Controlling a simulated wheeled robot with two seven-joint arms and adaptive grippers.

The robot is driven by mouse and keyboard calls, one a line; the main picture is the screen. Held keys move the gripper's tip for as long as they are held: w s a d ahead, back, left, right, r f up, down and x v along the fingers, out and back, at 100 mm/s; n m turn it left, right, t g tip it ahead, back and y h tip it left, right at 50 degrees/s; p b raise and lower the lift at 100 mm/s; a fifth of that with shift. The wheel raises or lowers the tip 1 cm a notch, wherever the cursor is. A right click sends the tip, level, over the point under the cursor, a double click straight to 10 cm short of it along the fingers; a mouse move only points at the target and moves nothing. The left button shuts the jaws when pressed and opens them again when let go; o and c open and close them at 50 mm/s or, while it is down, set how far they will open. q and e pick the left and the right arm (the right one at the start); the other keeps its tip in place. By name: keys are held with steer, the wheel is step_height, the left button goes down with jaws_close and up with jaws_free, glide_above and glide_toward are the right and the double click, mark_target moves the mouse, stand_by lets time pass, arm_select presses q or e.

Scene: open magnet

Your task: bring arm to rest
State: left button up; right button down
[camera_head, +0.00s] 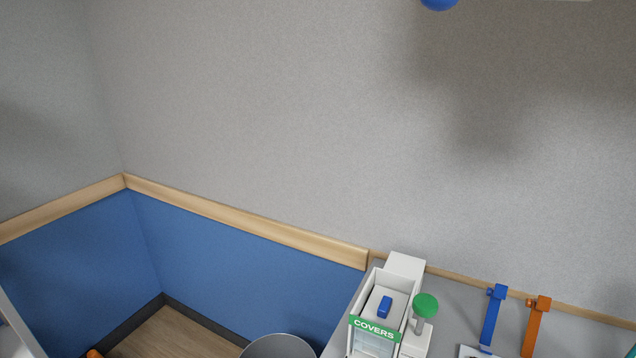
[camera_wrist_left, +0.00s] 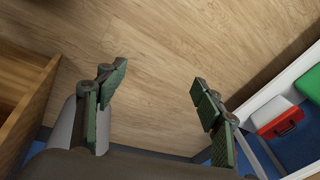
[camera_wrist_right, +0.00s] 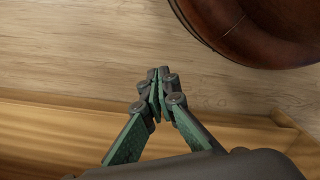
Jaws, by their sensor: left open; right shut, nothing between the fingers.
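My left gripper (camera_wrist_left: 158,88) shows in the left wrist view. Its green-padded fingers are wide apart with nothing between them, over a wood-plank floor. My right gripper (camera_wrist_right: 158,78) shows in the right wrist view. Its fingertips meet and hold nothing, above a pale wood floor and a wooden edge. Neither gripper shows in the head view, which looks toward a wall corner.
In the head view, a COVERS dispenser (camera_head: 375,328) stands at the lower right, beside a green knob (camera_head: 425,305) and blue (camera_head: 492,318) and orange (camera_head: 536,328) straps. A white-walled tray (camera_wrist_left: 262,150) lies right of my left gripper. A round brown object (camera_wrist_right: 262,28) is near my right gripper.

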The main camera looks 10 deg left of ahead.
arm_select(q)
steer(key=s+d+h, duration=0.1)
steer(key=s+d, duration=0.2)
steer(key=s, duration=0.1)
steer(key=s+d+f+g+h+p, duration=0.1)
steer(key=s+d+f+p, duration=0.2)
steer(key=f, duration=0.7)
steer(key=s+d+f+g+h+p, duration=0.1)
steer(key=s+d+f+p, duration=0.15)
steer(key=f, duration=0.75)
steer(key=s+a+f+m+p, duration=0.1)
steer(key=s+a+p, duration=0.3)
steer(key=s+p, duration=1)
steer(key=shift+s+f+t+y+p, duration=0.3)
steer(key=shift+f+y+p, duration=0.1)
steer(key=shift+f+p, duration=0.15)
steer(key=shift+s+f, duration=0.15)
steer(key=shift+c, duration=0.4)
arm_select(e)
steer(key=s+d+f, duration=0.2)
steer(key=s+f, duration=0.1)
steer(key=s, duration=0.5)
steer(key=s+d+f, duration=0.2)
steer(key=s+f, duration=0.1)
steer(key=s, duration=0.5)
steer(key=shift+n+t, duration=0.3)
steer(key=shift+n, duration=0.1)
